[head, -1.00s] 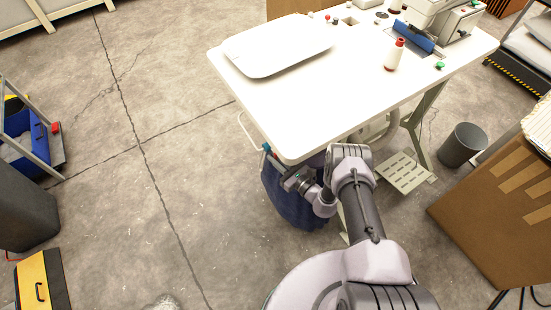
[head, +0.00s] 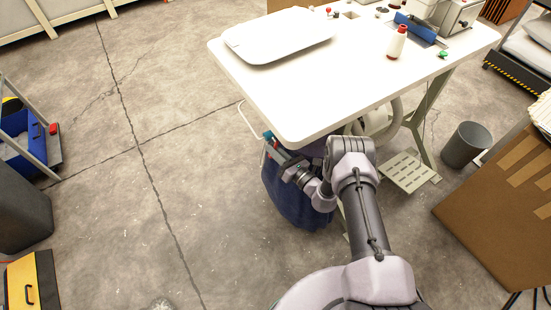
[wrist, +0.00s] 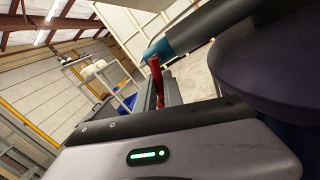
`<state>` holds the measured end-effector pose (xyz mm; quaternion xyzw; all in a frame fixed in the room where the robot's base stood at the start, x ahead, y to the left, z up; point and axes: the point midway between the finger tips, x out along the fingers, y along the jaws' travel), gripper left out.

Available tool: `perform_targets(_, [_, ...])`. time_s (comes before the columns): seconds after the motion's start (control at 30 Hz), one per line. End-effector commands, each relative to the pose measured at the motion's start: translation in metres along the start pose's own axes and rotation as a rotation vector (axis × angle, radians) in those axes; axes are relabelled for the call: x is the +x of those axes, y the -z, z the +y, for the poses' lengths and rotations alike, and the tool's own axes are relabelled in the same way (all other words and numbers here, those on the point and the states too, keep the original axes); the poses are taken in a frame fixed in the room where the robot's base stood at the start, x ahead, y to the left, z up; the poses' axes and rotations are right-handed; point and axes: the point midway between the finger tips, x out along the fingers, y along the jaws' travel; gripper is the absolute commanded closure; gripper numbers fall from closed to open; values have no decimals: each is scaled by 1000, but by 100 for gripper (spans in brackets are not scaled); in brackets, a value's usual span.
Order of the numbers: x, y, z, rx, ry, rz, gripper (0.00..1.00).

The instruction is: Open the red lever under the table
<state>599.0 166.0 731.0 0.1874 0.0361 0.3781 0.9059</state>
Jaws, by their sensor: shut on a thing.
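The red lever (wrist: 157,80) shows in the wrist view as a narrow upright piece below the teal end (wrist: 158,48) of a dark tube. My gripper (wrist: 160,98) is shut on the lever, with its dark fingers on either side of it. In the head view my gripper (head: 272,149) is just beyond the near left corner of the white table (head: 300,110), at about the height of its underside. The teal tube end (head: 268,135) shows beside it there. The lever's lower part is hidden by my gripper.
A dark blue bag-like thing (head: 290,203) hangs below my gripper. A white tray (head: 278,38) and a thread spool (head: 397,42) are on the table. A cardboard box (head: 500,210) and a grey bin (head: 466,145) stand at the right.

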Motion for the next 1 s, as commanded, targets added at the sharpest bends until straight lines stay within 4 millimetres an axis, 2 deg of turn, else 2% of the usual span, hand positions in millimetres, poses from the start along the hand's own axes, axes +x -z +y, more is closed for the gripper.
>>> perform_targets(0.27, [-1,1,2,15,-1,2,100])
perform_targets(0.3, [0,1,2,15,-1,2,83])
perform_targets(0.4, [0,1,2,14,-1,1,67])
perform_targets(0.73, [-3,0,1,14,1,0,67])
perform_targets(0.87, [-22,-2,1,16,4,0,67])
perform_targets(1.0, [-60,-4,1,17,6,0,67])
